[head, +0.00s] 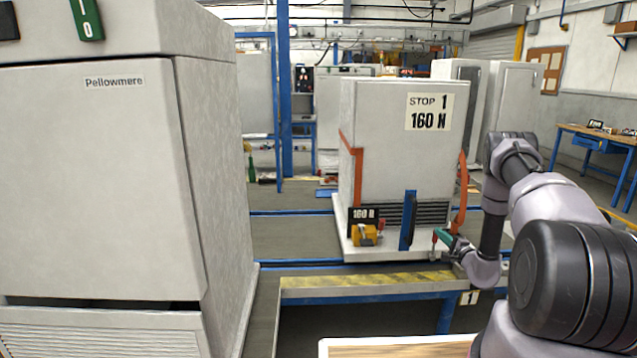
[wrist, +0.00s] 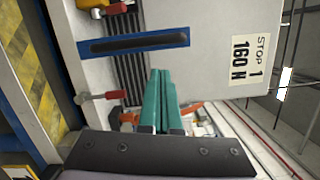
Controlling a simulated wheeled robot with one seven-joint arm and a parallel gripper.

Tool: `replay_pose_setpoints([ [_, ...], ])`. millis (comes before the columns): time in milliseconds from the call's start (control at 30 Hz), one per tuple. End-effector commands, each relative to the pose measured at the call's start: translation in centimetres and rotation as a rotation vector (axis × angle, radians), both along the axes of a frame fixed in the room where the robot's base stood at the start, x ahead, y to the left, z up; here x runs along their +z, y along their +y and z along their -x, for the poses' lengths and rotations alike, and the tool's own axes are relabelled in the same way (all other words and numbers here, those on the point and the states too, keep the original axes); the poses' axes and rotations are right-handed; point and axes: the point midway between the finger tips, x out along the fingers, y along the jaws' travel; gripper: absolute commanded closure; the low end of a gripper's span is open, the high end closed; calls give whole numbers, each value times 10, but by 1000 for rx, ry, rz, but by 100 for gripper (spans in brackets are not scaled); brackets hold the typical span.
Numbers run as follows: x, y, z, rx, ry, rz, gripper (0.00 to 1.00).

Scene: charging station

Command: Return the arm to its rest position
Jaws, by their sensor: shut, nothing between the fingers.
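My gripper (head: 443,237) is at the end of my arm, which reaches in from the right in the head view. Its teal fingers lie together, shut and empty, in the wrist view (wrist: 160,78). It is in front of the lower part of a grey cabinet (head: 376,130) marked "STOP 1 160 N", close to a red-handled lever (wrist: 100,97). I cannot tell whether the fingers touch anything.
The cabinet's blue upright handle (head: 408,220) and a yellow block (head: 364,236) are left of my gripper. An orange hose (head: 461,195) hangs at the cabinet's right. A striped ledge (head: 365,282) lies below. A large "Pellowmere" cabinet (head: 95,190) fills the left.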

Motion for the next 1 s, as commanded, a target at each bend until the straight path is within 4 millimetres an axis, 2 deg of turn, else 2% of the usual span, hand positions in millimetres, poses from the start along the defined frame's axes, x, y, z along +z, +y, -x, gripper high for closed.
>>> replay_pose_setpoints([
  [33,25,12,-8,51,-7,-6,100],
  [100,59,32,-15,132,-4,-22,100],
  [233,135,80,-19,322,17,-37,100],
  [367,206,129,-5,506,63,-26,100],
  [467,254,163,15,634,108,6,100],
  [600,312,204,56,788,187,77,100],
  [700,347,227,91,876,250,146,100],
  [833,383,250,142,963,333,258,100],
  [1000,417,265,210,1017,439,434,100],
])
